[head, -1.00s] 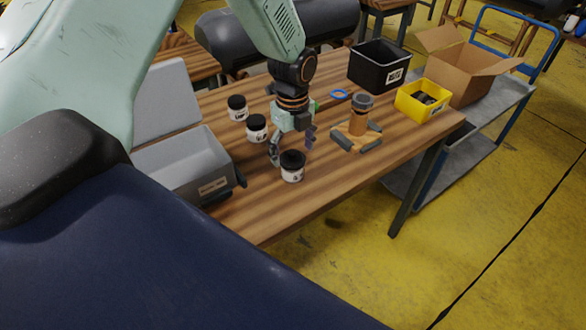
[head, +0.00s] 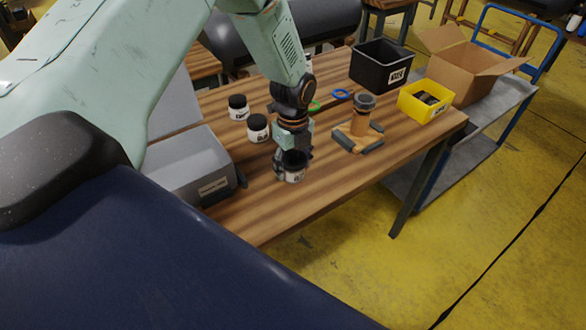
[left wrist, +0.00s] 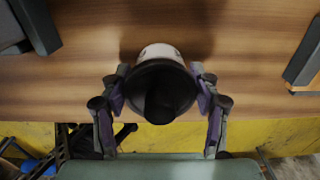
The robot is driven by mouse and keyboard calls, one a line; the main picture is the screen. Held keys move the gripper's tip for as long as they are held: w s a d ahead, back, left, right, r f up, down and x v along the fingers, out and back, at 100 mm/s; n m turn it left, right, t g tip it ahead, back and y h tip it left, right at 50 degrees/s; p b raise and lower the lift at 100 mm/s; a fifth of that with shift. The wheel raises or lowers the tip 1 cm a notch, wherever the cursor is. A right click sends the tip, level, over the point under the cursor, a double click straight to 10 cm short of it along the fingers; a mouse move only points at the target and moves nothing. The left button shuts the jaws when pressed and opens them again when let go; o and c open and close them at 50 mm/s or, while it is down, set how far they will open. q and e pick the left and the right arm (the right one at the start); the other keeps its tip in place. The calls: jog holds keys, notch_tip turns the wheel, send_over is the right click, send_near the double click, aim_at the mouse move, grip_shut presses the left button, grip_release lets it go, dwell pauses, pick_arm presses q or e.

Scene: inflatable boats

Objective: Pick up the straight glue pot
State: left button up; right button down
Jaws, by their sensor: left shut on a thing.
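A glue pot with a black lid and a white label (head: 294,174) is near the front edge of the wooden table. My left gripper (head: 290,164) is down around it. In the left wrist view the black lid (left wrist: 160,92) sits between the two fingers of my left gripper (left wrist: 161,90), which are shut on its sides. I cannot tell whether the pot touches the table. Two more black-lidded pots, one nearer (head: 258,128) and one farther (head: 238,107), stand behind and to the left. My right gripper is not in view.
A grey case (head: 196,170) stands open at the table's left. A yellow bin (head: 424,104), a black bin (head: 380,64) and tape rings (head: 341,94) are farther back. The table's front right is clear.

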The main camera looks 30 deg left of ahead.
pick_arm(q)
jog(key=shift+d+r, duration=0.1)
jog(key=shift+d, duration=0.05)
jog(key=c, duration=0.5)
jog(key=shift+w, duration=0.1)
